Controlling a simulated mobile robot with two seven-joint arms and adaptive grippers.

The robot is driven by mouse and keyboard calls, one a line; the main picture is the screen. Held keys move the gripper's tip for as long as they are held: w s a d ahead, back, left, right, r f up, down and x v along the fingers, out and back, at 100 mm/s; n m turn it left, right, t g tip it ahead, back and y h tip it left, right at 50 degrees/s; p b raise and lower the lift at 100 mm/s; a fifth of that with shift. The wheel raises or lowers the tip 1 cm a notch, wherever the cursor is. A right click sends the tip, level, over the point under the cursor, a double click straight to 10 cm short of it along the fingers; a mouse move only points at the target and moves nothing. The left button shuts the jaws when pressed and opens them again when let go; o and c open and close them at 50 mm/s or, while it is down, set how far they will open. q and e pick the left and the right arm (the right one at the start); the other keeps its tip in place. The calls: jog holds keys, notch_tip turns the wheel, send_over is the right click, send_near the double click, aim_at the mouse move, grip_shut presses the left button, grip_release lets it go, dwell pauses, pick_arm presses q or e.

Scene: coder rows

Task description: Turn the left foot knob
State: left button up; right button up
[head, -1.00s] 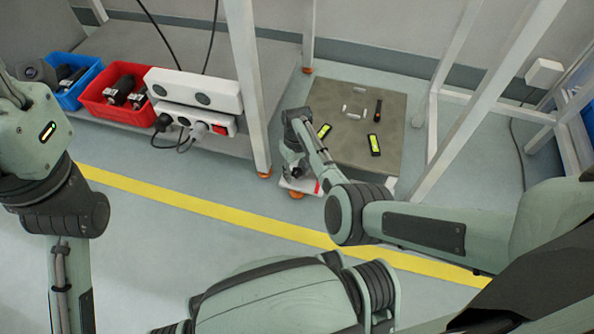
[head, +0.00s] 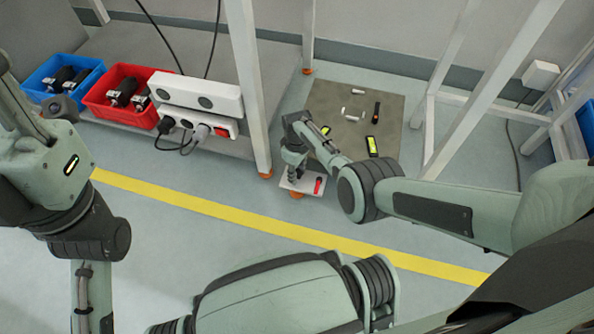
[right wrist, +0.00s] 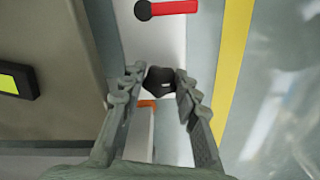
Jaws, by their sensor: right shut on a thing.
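The black foot knob (right wrist: 160,82) sits by the end of a white plate, above an orange foot (right wrist: 147,103). My right gripper (right wrist: 157,84) is shut on the knob, one finger on each side of it. In the head view the right gripper (head: 294,178) reaches down to the white plate (head: 304,187), and the knob is too small to make out. A red lever with a black pivot (right wrist: 172,8) lies on the same plate. My left arm shows at the left, but its gripper is out of view.
A low brown board (head: 385,110) beside the plate carries several small items, including a black device with a yellow-green face (head: 372,147). A white post (head: 248,90) stands left of the gripper. Red (head: 118,95) and blue bins (head: 55,78) stand further left. Floor is clear around the yellow line (head: 240,222).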

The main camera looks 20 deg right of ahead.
jog(key=o, duration=1.2)
jog(key=shift+c, duration=0.2)
